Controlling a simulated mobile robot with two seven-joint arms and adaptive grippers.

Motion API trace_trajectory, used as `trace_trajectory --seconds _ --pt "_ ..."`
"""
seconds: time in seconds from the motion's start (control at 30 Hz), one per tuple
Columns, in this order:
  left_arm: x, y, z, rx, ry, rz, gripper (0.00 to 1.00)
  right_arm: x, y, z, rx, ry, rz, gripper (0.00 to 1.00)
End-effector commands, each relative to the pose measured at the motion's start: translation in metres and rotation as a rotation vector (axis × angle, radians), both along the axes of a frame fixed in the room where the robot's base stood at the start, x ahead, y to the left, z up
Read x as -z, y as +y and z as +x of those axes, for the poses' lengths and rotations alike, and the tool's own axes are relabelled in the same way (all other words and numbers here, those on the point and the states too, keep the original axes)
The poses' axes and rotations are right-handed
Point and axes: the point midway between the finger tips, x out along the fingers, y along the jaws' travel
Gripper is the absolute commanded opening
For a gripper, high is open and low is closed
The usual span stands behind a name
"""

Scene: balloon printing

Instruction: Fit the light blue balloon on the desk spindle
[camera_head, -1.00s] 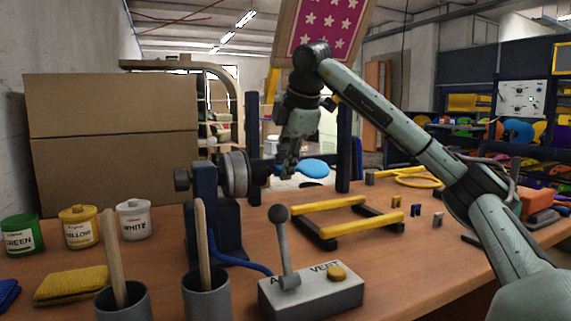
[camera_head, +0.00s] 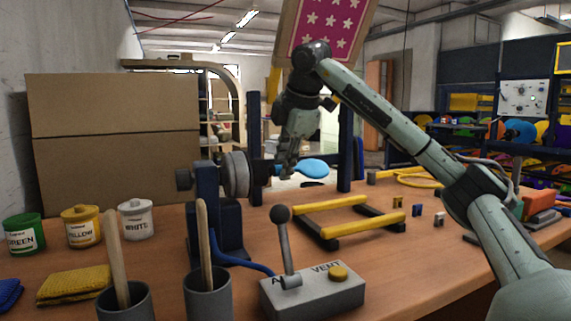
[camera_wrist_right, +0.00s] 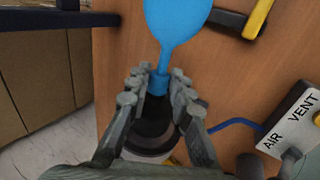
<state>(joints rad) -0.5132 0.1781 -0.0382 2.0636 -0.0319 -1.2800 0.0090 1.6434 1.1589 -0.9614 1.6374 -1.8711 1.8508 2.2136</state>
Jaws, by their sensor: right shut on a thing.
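The light blue balloon (camera_head: 314,168) extends to the right of the desk spindle (camera_head: 236,174), at about its height. My right gripper (camera_head: 288,166) is beside the spindle's right end. In the right wrist view, the fingers of my right gripper (camera_wrist_right: 160,87) are shut on the neck of the balloon (camera_wrist_right: 180,22), one on each side. The neck's end meets the dark round end of the spindle (camera_wrist_right: 150,128). The fingers partly hide this, and I cannot tell how far the neck is over the tip. My left gripper is not in view.
A control box (camera_head: 312,291) with a lever stands in front. A yellow-barred frame (camera_head: 333,221) lies right of the spindle. Two grey cups (camera_head: 208,294) with wooden sticks and several paint pots (camera_head: 84,227) are at the left. The desk's right front is clear.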

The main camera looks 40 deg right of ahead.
Motion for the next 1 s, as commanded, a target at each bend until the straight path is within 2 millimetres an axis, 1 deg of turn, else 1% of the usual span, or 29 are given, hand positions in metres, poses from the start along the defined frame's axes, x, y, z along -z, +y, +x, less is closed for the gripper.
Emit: trace_trajectory --seconds 0.53,0.77,0.8,0.97,1.0 --pt "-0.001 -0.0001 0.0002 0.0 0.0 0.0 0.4 -0.0001 0.0068 0.0021 0.0 0.0 0.0 0.11" --pt "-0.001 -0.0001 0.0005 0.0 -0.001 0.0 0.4 0.0 0.0068 0.0021 0.0 0.0 0.0 0.11" --pt "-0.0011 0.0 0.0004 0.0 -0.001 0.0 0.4 0.0001 0.0068 0.0021 0.0 0.0 0.0 0.25" --pt "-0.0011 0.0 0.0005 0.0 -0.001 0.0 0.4 0.0001 0.0068 0.0021 0.0 0.0 0.0 0.45" --pt "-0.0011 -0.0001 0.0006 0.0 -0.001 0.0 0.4 0.0001 0.0067 0.0021 0.0 0.0 0.0 0.45"
